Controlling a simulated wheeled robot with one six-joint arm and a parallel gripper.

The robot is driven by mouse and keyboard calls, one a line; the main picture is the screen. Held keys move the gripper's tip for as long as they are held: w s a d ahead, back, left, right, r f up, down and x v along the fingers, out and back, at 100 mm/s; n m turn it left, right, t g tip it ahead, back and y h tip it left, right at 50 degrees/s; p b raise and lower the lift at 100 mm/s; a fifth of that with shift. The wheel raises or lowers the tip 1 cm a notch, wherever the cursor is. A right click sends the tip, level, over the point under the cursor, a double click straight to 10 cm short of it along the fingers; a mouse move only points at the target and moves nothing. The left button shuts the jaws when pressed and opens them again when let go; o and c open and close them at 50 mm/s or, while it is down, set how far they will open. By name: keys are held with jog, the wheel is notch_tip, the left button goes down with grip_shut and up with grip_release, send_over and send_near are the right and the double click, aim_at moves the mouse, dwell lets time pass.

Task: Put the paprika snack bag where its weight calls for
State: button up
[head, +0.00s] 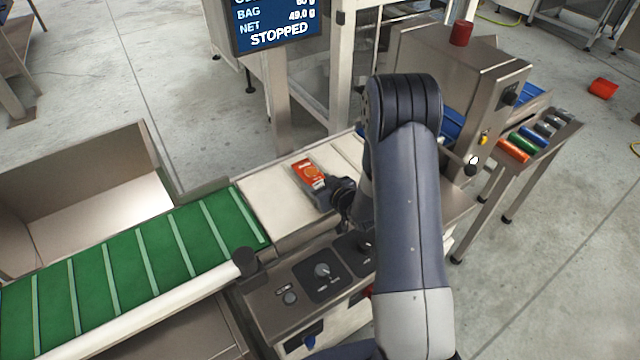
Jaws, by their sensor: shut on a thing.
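The paprika snack bag (306,171) is a small orange-red packet with a paler lower end. It is over the pale weighing belt (268,209), and I cannot tell whether it rests on it. My gripper (319,186) is shut on the bag's near end; my arm hides part of the gripper and the belt to the right. The display (278,24) reads "BAG", partly cut off, with what looks like 50 g, then "NET 49.0 g" and "STOPPED".
A green cleated belt (130,262) runs left from the weighing belt. A steel bin (85,200) stands behind it. A control panel (318,275) is in front. At right are a steel cabinet (450,75) with a red beacon, blue trays (453,124), and a bench (560,135) with coloured rolls.

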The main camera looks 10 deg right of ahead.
jog(key=shift+f, duration=0.1)
jog(key=shift+f, duration=0.1)
jog(key=o, duration=1.1)
jog(key=shift+c, duration=0.2)
